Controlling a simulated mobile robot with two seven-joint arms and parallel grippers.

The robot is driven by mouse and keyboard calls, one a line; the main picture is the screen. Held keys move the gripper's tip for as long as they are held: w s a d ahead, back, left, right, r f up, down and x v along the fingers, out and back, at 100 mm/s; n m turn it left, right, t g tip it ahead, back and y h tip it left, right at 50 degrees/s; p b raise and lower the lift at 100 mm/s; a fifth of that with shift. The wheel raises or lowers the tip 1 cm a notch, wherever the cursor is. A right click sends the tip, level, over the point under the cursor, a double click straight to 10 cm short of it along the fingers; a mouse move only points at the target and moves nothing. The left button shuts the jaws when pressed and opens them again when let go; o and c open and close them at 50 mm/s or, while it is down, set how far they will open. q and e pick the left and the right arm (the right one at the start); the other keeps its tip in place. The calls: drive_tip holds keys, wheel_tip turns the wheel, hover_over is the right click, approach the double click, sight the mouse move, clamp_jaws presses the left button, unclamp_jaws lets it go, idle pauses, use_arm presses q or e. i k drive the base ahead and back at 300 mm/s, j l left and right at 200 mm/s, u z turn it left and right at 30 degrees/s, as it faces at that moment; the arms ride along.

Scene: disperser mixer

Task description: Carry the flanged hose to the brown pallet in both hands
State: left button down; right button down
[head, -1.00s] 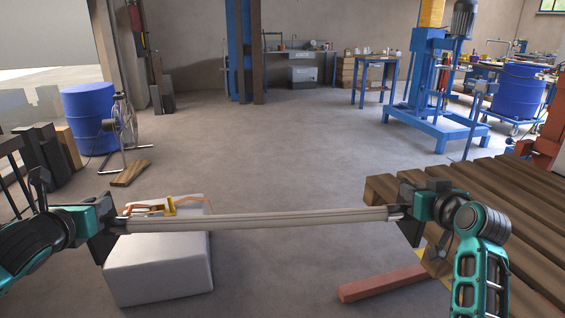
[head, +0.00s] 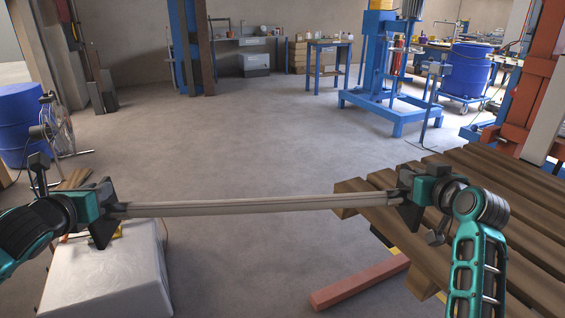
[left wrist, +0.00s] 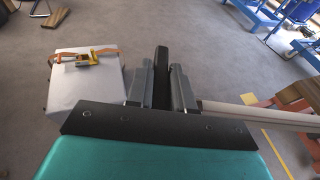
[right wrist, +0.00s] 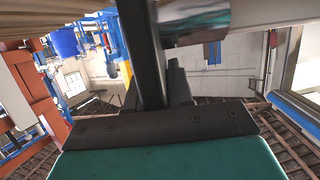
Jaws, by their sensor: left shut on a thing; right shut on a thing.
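The flanged hose (head: 255,207) is a long pale tube held roughly level across the head view. My left gripper (head: 116,210) is shut on its left end. My right gripper (head: 402,196) is shut on its right end, above the pallet's near-left edge. In the left wrist view the hose (left wrist: 265,114) runs right from the jaws (left wrist: 163,88). In the right wrist view a metal end and pale tube (right wrist: 270,14) pass close to the jaws. The brown slatted pallet (head: 480,205) is at the right; the hose's middle and left part are over open floor.
A white block (head: 105,275) stands below my left gripper, with an orange-and-yellow strap tool (left wrist: 80,57) on top. A reddish beam (head: 355,282) lies on the floor by the pallet. The blue mixer stand (head: 385,100) is farther back. The middle floor is clear.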

sight(512, 214)
drive_tip(key=i+z, duration=0.8)
drive_tip(key=i, duration=0.15)
drive_tip(key=i+z, duration=0.35)
drive_tip(key=i, duration=0.2)
drive_tip(key=z, duration=1.15)
